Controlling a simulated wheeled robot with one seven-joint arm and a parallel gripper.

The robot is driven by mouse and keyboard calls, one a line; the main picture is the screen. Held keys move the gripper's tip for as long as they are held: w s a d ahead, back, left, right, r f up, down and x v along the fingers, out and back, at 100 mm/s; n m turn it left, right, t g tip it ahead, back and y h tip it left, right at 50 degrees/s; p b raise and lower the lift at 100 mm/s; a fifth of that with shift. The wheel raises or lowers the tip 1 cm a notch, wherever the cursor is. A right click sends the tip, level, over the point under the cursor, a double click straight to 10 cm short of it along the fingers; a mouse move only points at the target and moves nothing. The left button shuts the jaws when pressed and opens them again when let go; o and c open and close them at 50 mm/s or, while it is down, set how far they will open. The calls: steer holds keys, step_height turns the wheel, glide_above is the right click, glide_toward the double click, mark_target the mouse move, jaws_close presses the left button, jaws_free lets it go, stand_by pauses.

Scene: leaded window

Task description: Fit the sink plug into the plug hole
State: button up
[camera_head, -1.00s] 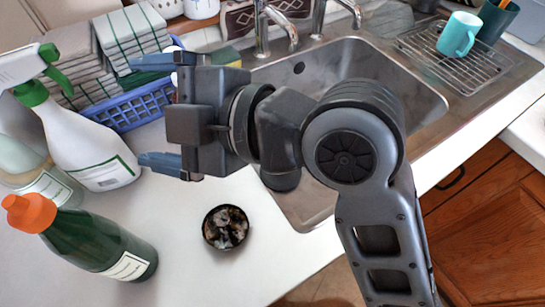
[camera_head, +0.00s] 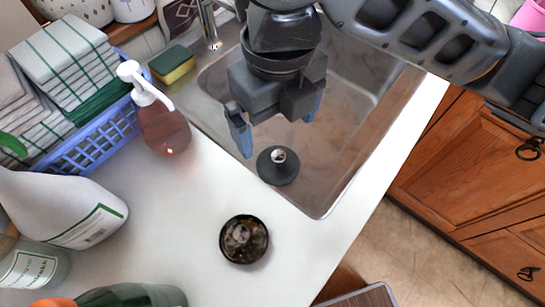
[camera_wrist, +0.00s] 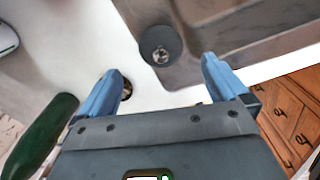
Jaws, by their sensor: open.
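The sink plug (camera_head: 278,165) is a dark round disc with a small metal knob on top. It lies at the near left edge of the steel sink (camera_head: 345,140), overlapping the rim in the head view. My gripper (camera_head: 277,137) is open and empty, pointing down just above and behind the plug in that view. In the wrist view the plug (camera_wrist: 160,45) shows just beyond the gap between the blue fingertips (camera_wrist: 161,64). I cannot make out the plug hole; my arm covers part of the sink.
A pink soap pump bottle (camera_head: 163,125) stands left of the sink, beside a blue rack (camera_head: 90,150) of cloths and a sponge (camera_head: 173,65). A small dark round dish (camera_head: 244,240) sits on the counter near the plug. Bottles crowd the left; the front counter strip is fairly clear.

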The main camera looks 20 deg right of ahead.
mark_target(278, 153)
steer(key=shift+s+d+f+p, duration=0.15)
steer(key=shift+f+p, duration=0.1)
steer(key=shift+f, duration=1.7)
steer(key=shift+s+a+f+p, duration=0.15)
steer(key=shift+f+p, duration=0.1)
steer(key=shift+f, duration=1.65)
steer(key=shift+d, duration=0.1)
steer(key=shift+c, duration=0.5)
steer(key=c, duration=0.9)
steer(key=shift+o, duration=0.2)
